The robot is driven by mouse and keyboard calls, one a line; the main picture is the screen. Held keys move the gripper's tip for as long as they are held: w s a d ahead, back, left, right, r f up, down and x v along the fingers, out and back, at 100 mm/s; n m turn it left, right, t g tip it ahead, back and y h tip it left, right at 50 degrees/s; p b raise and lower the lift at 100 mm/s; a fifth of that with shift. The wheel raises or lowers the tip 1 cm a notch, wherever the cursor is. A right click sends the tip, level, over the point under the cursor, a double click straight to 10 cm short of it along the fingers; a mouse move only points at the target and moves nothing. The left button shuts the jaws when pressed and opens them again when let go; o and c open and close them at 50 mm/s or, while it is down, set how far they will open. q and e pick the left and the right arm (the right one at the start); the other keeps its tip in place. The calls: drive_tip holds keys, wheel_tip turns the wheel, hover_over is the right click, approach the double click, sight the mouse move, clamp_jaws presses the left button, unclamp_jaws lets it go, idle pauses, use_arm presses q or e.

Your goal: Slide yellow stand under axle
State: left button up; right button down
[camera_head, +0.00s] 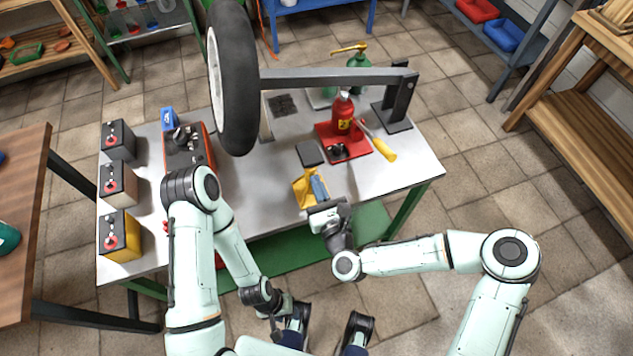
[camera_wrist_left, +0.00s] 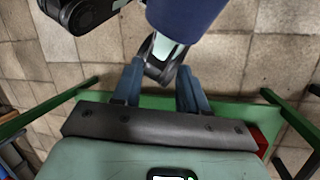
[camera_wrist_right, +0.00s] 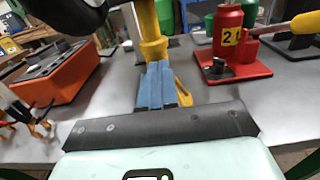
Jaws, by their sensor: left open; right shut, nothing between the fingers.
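The yellow stand (camera_head: 299,190) is on the grey bench top near its front edge. A dark square pad (camera_head: 309,153) appears to be its top. In the right wrist view its yellow post (camera_wrist_right: 152,35) rises beyond my fingers, and its top is out of frame. My right gripper (camera_head: 319,190) is shut and empty, its blue fingers (camera_wrist_right: 157,85) pointing at the post; I cannot tell whether they touch it. The axle (camera_head: 335,78) is a grey bar from the wheel (camera_head: 233,80) to a dark support (camera_head: 396,105). My left gripper (camera_wrist_left: 160,85) is open and empty, low near my base.
A red bottle jack (camera_head: 343,115) on its red base, with a yellow-handled lever (camera_head: 380,148), stands right of the stand. An orange-red box (camera_head: 188,150) and several batteries (camera_head: 118,185) occupy the left of the bench. The bench's right front (camera_head: 400,175) is clear.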

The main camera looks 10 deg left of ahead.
use_arm(q)
drive_tip(key=shift+s, duration=0.1)
drive_tip(key=w+a+f+t+b, duration=0.1)
drive_tip(key=w+a+f+b, duration=0.1)
drive_tip(key=w+f+b, duration=0.4)
drive_tip(key=shift+w+a+f+t+b, duration=0.2)
drive_tip(key=shift+f+t+b, duration=0.25)
drive_tip(key=shift+b, duration=0.3)
use_arm(e)
drive_tip(key=x, duration=1.7)
drive_tip(key=shift+w+a, duration=0.3)
use_arm(q)
drive_tip(key=shift+f, duration=0.15)
use_arm(e)
drive_tip(key=shift+d, duration=0.1)
